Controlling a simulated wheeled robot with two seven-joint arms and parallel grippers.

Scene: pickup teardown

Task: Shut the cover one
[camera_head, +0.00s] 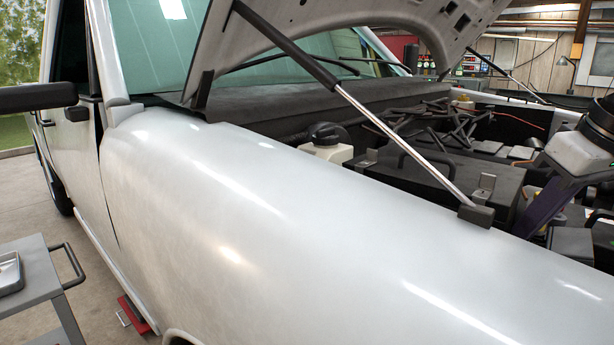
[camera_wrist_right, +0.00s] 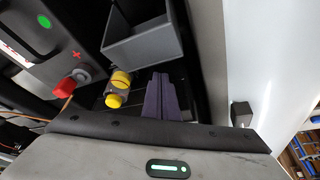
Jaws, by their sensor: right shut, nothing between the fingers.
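My right gripper (camera_head: 535,218) reaches down into the engine bay at the right edge of the head view. Its purple fingers (camera_wrist_right: 162,98) are shut with nothing between them. In the right wrist view, an open grey box (camera_wrist_right: 145,48) lies just beyond the fingertips. A box-like grey part (camera_head: 572,243) shows beside the gripper in the head view. I cannot tell which part is the cover. The raised hood (camera_head: 375,12) stands open on a strut (camera_head: 400,135). My left gripper is not in view.
A battery (camera_wrist_right: 45,45) with a red terminal cap (camera_wrist_right: 70,84) and a yellow-capped part (camera_wrist_right: 118,90) lie left of the fingers in the wrist view. The white fender (camera_head: 260,220) borders the bay. A grey cart (camera_head: 40,285) stands at lower left.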

